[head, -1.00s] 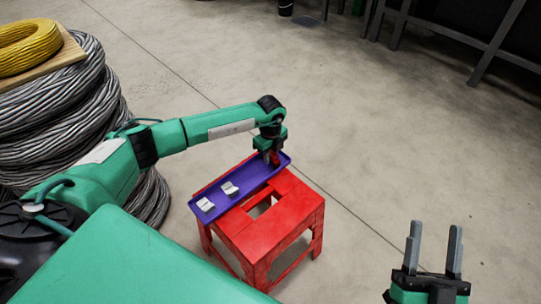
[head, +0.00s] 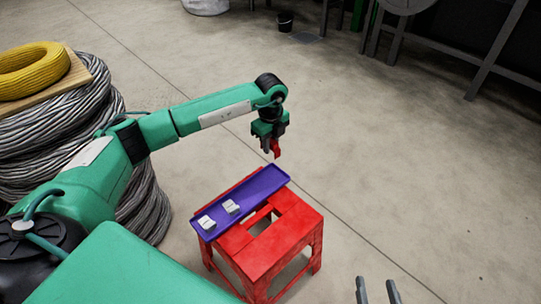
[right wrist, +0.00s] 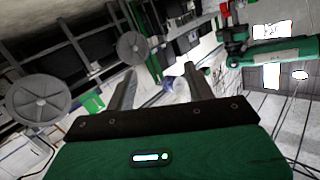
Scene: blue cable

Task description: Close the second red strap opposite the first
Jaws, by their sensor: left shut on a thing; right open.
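My left gripper (head: 270,147) is shut on a small red strap (head: 276,149). It holds the strap in the air above the far end of the purple tray (head: 263,185). My right gripper (head: 377,292) is open and empty at the bottom edge of the head view, with only its fingers showing. In the right wrist view its two fingers (right wrist: 160,85) stand well apart with nothing between them. Neither a blue cable nor a first closed strap can be made out.
Coils of grey cable (head: 62,125) and a yellow coil (head: 30,68) stand at the left. The floor to the right of the stool is clear.

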